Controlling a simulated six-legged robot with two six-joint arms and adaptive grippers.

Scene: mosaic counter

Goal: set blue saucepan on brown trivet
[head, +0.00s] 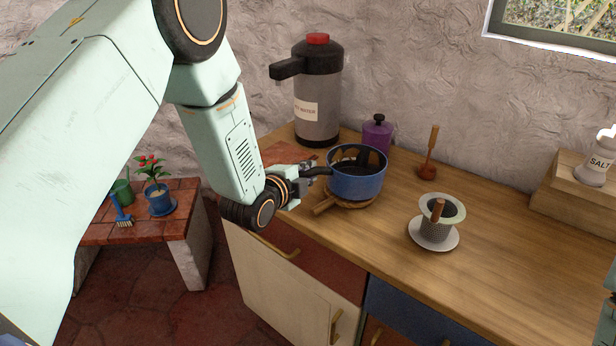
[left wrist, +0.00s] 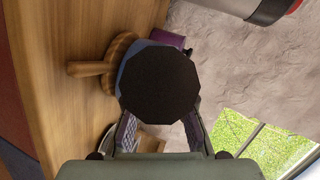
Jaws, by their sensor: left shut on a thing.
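The blue saucepan (head: 356,181) is upright at the back left of the counter, its dark handle pointing left. My left gripper (head: 308,174) is shut on that handle. The brown trivet (head: 322,207), round with a short wooden handle, shows directly under the pan, mostly covered by it. In the left wrist view the black handle end fills the middle between my left fingers (left wrist: 160,118). It hides most of the blue pan (left wrist: 127,66). The trivet (left wrist: 90,69) shows close beside the pan's base there; I cannot tell whether they touch.
A hot-water dispenser (head: 318,100) and a purple canister (head: 377,137) stand behind the pan. A wooden plunger-like tool (head: 428,165) and a cup on a saucer (head: 450,245) stand to the right. A salt shaker (head: 594,165) is on a wooden box (head: 572,194). The right-front counter is clear.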

